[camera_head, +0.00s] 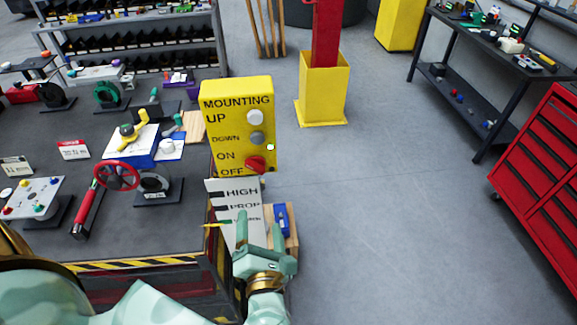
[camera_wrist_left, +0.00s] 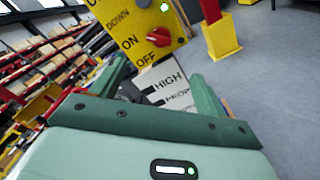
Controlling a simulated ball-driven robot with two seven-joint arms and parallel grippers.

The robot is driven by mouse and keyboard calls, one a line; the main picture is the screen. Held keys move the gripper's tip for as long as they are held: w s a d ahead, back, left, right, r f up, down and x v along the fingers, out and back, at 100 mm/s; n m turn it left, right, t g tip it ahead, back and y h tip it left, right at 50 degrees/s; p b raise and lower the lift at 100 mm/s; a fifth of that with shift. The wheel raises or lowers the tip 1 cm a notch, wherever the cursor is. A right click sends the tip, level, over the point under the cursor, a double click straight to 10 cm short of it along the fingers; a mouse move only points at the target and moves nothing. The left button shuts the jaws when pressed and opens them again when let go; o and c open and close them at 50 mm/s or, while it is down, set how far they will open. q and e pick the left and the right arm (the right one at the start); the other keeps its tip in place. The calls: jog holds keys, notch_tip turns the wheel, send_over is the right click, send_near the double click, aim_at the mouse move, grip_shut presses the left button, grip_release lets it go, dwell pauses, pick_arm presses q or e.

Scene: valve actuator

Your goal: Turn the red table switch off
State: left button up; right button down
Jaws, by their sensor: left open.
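The red switch (camera_head: 255,164) is a knob low on the front of a yellow control box (camera_head: 237,95), beside the ON and OFF labels. The box stands at the right edge of the workbench. In the left wrist view the red switch (camera_wrist_left: 158,37) shows above and beyond the fingers. My left gripper (camera_head: 258,218) is below the box, in front of the white sign (camera_head: 240,200) marked HIGH. It is open and empty, its two green fingers (camera_wrist_left: 160,82) spread apart, not touching the switch. My right gripper is not in view.
The dark workbench (camera_head: 190,215) holds a red handwheel (camera_head: 117,176), a red-handled tool (camera_head: 88,210) and several small devices. A blue item (camera_head: 282,220) sits on a wooden piece right of my gripper. The grey floor (camera_head: 380,220) to the right is clear up to a red tool cabinet (camera_head: 545,170).

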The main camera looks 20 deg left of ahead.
pick_arm(q)
send_near(255, 170)
jog(key=x, duration=0.9)
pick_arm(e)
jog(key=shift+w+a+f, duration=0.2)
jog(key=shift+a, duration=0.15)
pick_arm(q)
jog(key=shift+s, duration=0.1)
jog(key=c, duration=1)
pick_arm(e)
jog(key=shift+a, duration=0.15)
